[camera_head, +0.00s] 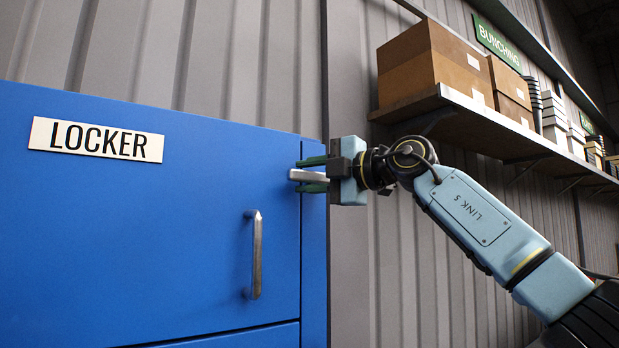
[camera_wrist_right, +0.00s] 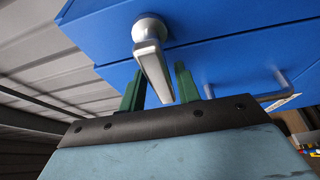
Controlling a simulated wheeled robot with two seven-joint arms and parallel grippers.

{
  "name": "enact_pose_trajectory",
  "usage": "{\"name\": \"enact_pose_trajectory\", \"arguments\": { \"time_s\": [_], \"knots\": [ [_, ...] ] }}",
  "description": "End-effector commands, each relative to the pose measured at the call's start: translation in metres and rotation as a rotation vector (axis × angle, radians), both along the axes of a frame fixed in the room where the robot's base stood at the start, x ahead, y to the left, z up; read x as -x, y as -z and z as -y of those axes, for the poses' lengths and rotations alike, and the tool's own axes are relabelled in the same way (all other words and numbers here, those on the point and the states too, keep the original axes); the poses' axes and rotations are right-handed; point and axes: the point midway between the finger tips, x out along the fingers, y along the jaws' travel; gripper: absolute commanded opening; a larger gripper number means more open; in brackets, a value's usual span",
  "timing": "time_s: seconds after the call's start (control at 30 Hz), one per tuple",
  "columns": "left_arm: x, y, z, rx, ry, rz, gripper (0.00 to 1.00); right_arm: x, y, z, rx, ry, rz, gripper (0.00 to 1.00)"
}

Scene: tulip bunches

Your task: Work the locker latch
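The blue locker (camera_head: 150,230) fills the left of the head view, with its door shut flush. Its latch is a short silver lever (camera_head: 305,175) at the door's right edge, lying about level. In the right wrist view the lever (camera_wrist_right: 152,65) sticks out from a round silver hub. My right gripper (camera_head: 314,175) has one green finger above the lever and one below. The lever lies between the fingers, with small gaps showing, so the gripper looks open around it. A silver bar handle (camera_head: 256,254) stands upright on the door. My left gripper is out of view.
A white LOCKER sign (camera_head: 96,139) is on the door. A wall shelf (camera_head: 470,112) with cardboard boxes (camera_head: 435,65) runs above my right arm. A green BUNCHING sign (camera_head: 497,43) is over it. The corrugated wall between locker and arm is bare.

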Motion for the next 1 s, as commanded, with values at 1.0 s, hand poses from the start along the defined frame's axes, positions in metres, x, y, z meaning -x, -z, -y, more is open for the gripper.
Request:
{"name": "enact_pose_trajectory", "arguments": {
  "time_s": [1.0],
  "knots": [
    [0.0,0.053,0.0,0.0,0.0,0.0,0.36,0.072,0.003,0.092,0.003,0.001,0.002,0.42]
  ]
}}
